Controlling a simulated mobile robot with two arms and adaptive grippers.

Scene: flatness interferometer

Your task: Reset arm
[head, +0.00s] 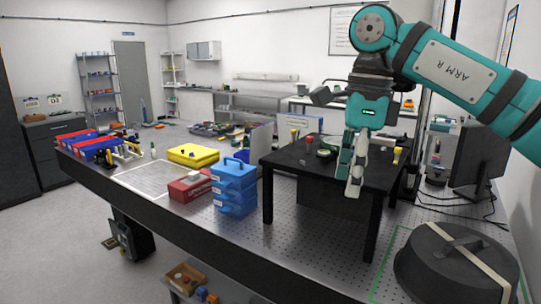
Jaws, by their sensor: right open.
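My right arm (440,62) comes in from the upper right, teal and grey, labelled "ARM R". It is raised and bent at the elbow. My right gripper (353,190) points downward in front of the small black table (280,163). Its pale fingers are open, and I see nothing between them. Seen from this angle, the fingers overlap the table top in the picture; I cannot tell the distance between them. My left arm and gripper are not in view.
Blue stacked cases (234,190), a red box (188,187) and a yellow case (193,155) stand on the perforated bench (330,262). A black round lidded thing with a strap (455,268) sits at front right. A monitor (478,155) stands at right.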

